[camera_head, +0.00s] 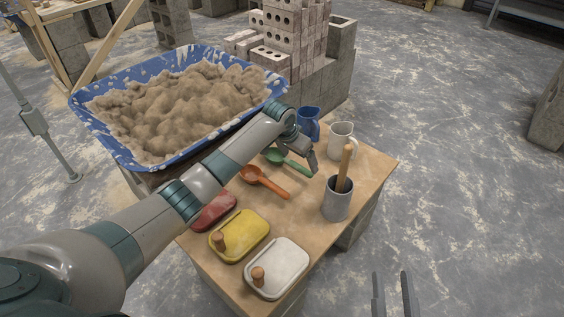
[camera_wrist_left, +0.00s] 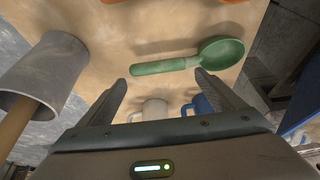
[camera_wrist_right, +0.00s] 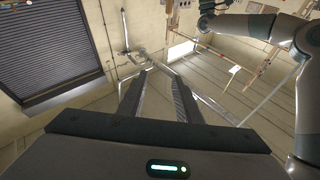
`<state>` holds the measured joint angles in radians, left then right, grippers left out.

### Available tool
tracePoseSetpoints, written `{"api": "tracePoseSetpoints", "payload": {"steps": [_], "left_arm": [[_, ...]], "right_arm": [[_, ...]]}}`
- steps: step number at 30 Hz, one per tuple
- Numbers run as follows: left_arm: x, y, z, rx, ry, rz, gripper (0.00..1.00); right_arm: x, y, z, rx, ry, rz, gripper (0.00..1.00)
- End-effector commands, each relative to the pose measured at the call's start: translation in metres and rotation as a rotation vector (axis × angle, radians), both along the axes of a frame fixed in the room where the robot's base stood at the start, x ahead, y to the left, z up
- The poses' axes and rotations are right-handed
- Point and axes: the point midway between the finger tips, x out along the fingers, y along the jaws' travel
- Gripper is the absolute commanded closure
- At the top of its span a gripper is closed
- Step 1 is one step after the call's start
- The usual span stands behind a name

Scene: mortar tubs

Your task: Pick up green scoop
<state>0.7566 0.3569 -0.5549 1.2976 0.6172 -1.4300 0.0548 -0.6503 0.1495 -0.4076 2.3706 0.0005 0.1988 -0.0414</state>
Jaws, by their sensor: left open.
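The green scoop (camera_head: 274,156) lies on the wooden table top (camera_head: 371,168), beside the orange scoop (camera_head: 263,180). My left gripper (camera_head: 309,162) is over the handle end of the green scoop. In the left wrist view my left gripper (camera_wrist_left: 161,78) is open, and the green scoop (camera_wrist_left: 166,66) lies across the space at its fingertips, its bowl to the right. The jaws are not closed on it, and whether they touch it I cannot tell. My right gripper (camera_head: 393,295) is open and empty, away from the table; it also shows in the right wrist view (camera_wrist_right: 160,80).
Red (camera_head: 213,212), yellow (camera_head: 240,238) and white (camera_head: 280,268) floats lie at the front. A blue tub (camera_head: 106,138) holds mortar.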

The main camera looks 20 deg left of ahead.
Motion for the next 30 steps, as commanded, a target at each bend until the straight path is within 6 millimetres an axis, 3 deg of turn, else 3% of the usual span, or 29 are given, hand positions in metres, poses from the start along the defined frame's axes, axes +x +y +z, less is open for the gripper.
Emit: {"api": "tracePoseSetpoints", "payload": {"steps": [5,14,18,30], "left_arm": [[0.000,-0.001,-0.009,0.001,0.002,0.000,0.12],[0.003,-0.003,-0.036,0.000,0.002,0.001,0.12],[0.009,-0.006,-0.049,0.000,0.001,0.000,0.12],[0.010,-0.006,-0.051,0.000,0.000,-0.001,0.12]], "right_arm": [[-0.005,0.000,0.007,0.018,-0.047,0.000,0.69],[-0.023,-0.004,0.036,0.085,-0.225,-0.009,0.69],[-0.018,-0.011,0.049,0.100,-0.296,-0.024,0.69],[-0.018,-0.014,0.055,0.106,-0.319,-0.028,0.69]]}}
